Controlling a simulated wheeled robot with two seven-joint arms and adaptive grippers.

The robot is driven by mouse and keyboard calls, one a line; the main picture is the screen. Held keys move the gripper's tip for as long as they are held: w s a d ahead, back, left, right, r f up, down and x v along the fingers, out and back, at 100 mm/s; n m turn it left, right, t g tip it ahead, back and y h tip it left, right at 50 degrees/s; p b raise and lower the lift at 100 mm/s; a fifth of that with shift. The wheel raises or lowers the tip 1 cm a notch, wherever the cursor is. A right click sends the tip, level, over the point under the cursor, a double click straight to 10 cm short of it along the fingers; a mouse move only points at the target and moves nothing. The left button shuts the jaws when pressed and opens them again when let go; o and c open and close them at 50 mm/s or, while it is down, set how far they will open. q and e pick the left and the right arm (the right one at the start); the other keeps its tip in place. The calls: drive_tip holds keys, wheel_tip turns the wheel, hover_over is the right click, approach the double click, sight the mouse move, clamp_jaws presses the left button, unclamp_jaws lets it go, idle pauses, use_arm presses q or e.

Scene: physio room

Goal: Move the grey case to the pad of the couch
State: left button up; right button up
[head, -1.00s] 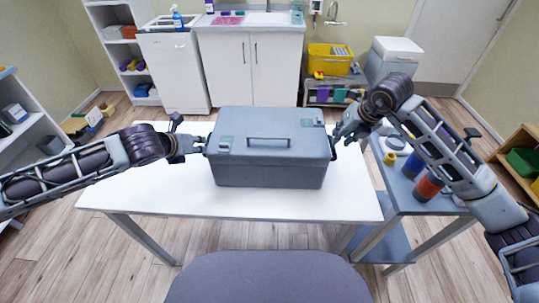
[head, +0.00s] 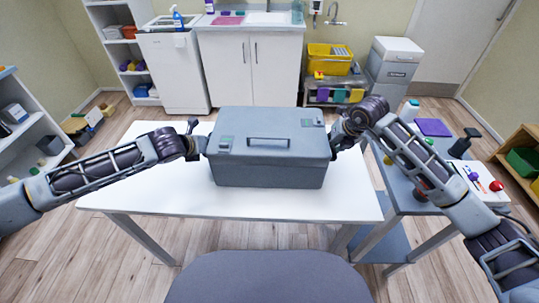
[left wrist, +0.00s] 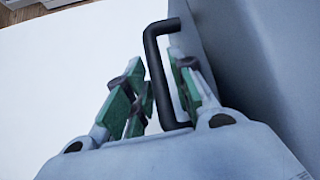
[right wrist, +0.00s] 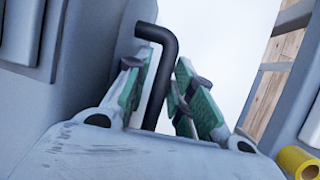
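The grey case (head: 268,165) stands upright, lid shut, on the white table (head: 150,195). It has a flat handle on its lid and a black bar handle at each end. My left gripper (head: 203,145) is at its left end; in the left wrist view the fingers (left wrist: 160,85) close on either side of the black handle (left wrist: 154,70). My right gripper (head: 334,138) is at the right end; its fingers (right wrist: 160,95) also close around a black handle (right wrist: 164,60). A grey padded surface (head: 265,280), possibly the couch pad, lies at the bottom edge, empty.
A grey-blue side table (head: 400,185) stands right of the white table, with a purple item (head: 433,127), bottles and small things under my right arm. A white cabinet (head: 250,75) and yellow tub (head: 328,60) are behind. Shelves (head: 30,130) stand at left.

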use_arm(q)
drive_tip(key=shift+c, duration=0.4)
use_arm(e)
drive_tip(key=shift+c, duration=0.4)
use_arm(q)
clamp_jaws()
use_arm(e)
clamp_jaws()
